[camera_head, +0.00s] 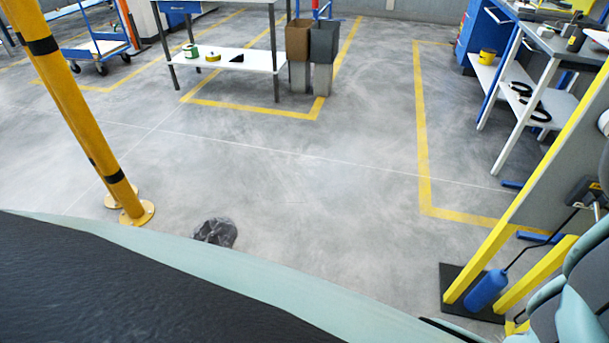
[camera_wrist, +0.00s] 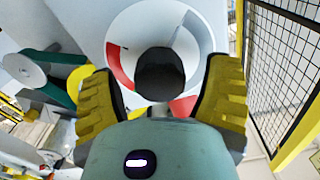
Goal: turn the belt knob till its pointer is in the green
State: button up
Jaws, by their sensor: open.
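A dark round knob (camera_wrist: 160,74) shows end-on near the middle of the wrist view. Behind it is a round white dial (camera_wrist: 150,25) with a red part (camera_wrist: 116,66) at the left and more red at the lower right. My gripper (camera_wrist: 163,78) is open, with one yellow finger on each side of the knob and visible gaps between. I cannot tell how far the knob is in depth. Neither the knob nor my gripper shows in the head view.
A green belt (camera_wrist: 77,80) and grey wheel (camera_wrist: 24,70) are at the left of the wrist view, and a black mesh fence (camera_wrist: 285,60) at the right. In the head view, a yellow post (camera_head: 75,100) and a dark crumpled thing (camera_head: 215,232) border clear floor.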

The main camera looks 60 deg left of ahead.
jog(key=shift+w+d, duration=0.35)
jog(key=shift+w, duration=0.05)
jog(key=c, duration=1.2)
jog(key=shift+s, duration=0.1)
